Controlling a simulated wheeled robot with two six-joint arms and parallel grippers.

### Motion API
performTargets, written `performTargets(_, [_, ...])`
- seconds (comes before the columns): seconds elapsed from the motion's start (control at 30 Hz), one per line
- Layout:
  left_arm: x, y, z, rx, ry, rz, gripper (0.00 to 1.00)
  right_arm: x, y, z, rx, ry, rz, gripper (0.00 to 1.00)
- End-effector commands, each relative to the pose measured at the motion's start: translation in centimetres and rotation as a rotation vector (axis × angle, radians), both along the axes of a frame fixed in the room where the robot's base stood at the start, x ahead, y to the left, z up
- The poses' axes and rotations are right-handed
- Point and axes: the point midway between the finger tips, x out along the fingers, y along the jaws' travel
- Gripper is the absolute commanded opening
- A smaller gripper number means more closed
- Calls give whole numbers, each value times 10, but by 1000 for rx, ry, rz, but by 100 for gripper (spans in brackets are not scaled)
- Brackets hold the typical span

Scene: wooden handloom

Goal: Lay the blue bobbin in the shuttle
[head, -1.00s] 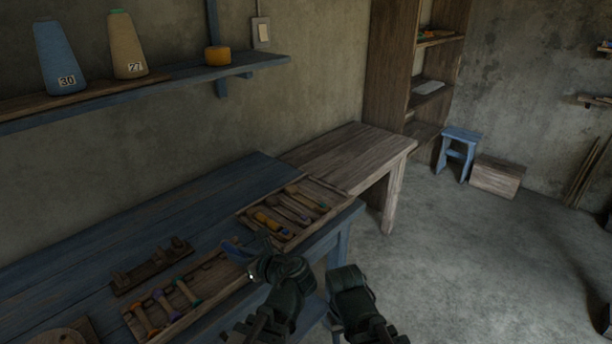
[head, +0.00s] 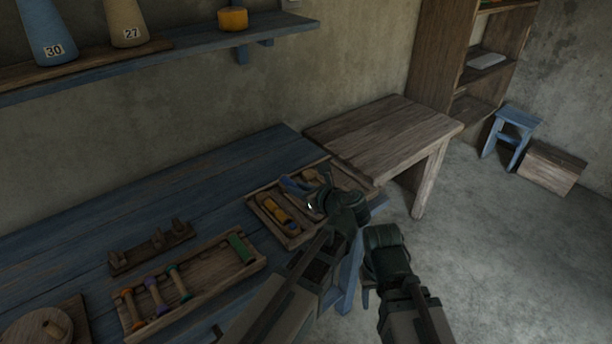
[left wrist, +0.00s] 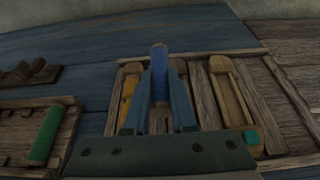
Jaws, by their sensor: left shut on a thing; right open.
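My left gripper (head: 314,192) is shut on the blue bobbin (head: 293,186) and holds it above the shuttle tray (head: 262,228). In the left wrist view the blue bobbin (left wrist: 159,68) sticks out beyond the two fingers (left wrist: 158,112). A shuttle with a yellow filling (head: 275,210) lies in the tray's left part. An open wooden shuttle with a teal end (left wrist: 229,92) lies at the right in the left wrist view and looks empty. The middle of the tray is partly hidden by the gripper and bobbin. My right gripper (head: 384,240) is open and empty, off the table's front.
A bobbin tray (head: 210,302) on the blue table holds several bobbins, with a green one (head: 240,247) at its right end. A wooden peg rack (head: 150,250) stands behind it. A bare wooden table (head: 385,135) adjoins at the right. The blue table's back is clear.

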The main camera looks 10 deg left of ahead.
Motion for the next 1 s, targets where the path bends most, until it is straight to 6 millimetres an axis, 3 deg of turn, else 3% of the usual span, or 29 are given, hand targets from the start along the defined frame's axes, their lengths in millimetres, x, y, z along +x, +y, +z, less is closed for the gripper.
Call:
performTargets(0.03, [19,-9,8,0,0,-2,0,0,0,8,0,0,0,50])
performTargets(0.1, [27,-13,10,0,0,-3,0,0,0,10,0,0,0,50])
performTargets(0.47, [25,-13,0,0,0,-2,0,0,0,0,0,0,0,50])
performTargets(1.0, [25,-12,-51,0,0,-3,0,0,0,-51,0,0,0,50])
